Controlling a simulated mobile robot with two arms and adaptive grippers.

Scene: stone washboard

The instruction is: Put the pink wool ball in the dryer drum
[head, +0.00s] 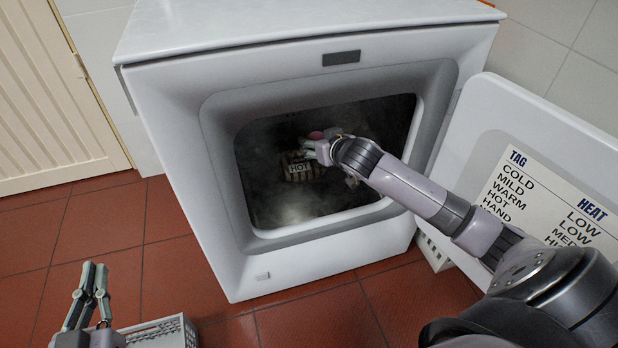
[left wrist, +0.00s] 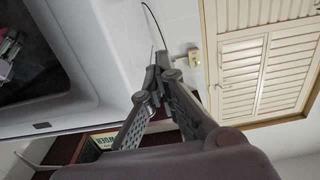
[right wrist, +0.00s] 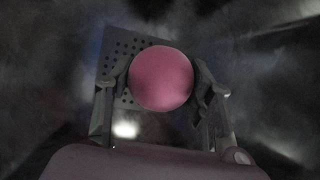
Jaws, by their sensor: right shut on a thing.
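The pink wool ball (right wrist: 161,78) is between the two fingers of my right gripper (right wrist: 162,84), which is shut on it. In the head view only a small part of the ball (head: 316,135) shows beside the right gripper (head: 313,146). This gripper reaches through the opening of the white dryer (head: 190,150) and is inside the dark drum (head: 390,115). My left gripper (head: 94,268) is outside the dryer, low at the left, empty, with its fingertips together. It also shows in the left wrist view (left wrist: 157,75).
The dryer door (head: 480,140) stands open at the right. A grey basket (head: 165,334) is on the red tiled floor at the bottom left. A louvred door (head: 45,110) is at the left.

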